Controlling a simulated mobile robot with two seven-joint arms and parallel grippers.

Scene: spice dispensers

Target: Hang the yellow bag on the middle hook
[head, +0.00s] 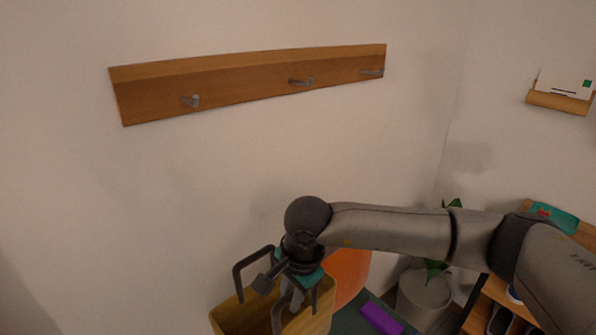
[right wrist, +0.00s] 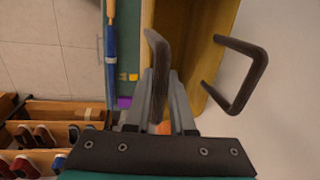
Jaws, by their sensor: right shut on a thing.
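The yellow bag (head: 240,317) is at the lower middle of the head view, below the wooden hook board (head: 230,82). It has two dark, stiff handles. My right gripper (head: 290,296) is shut on one handle, which stands between the fingers (right wrist: 163,100) in the right wrist view. The other handle (right wrist: 262,75) stands free towards the wall. The bag's yellow side (right wrist: 205,35) shows under the handles. The middle hook (head: 301,82) is bare, well above the bag. The left hook (head: 191,101) and right hook (head: 372,72) are bare too. My left gripper is out of view.
An orange thing (head: 350,272) is just right of the bag. A purple item (head: 381,318) lies on a green surface. A potted plant (head: 424,292) and a wooden shoe rack (right wrist: 48,110) stand to the right. The wall between bag and board is clear.

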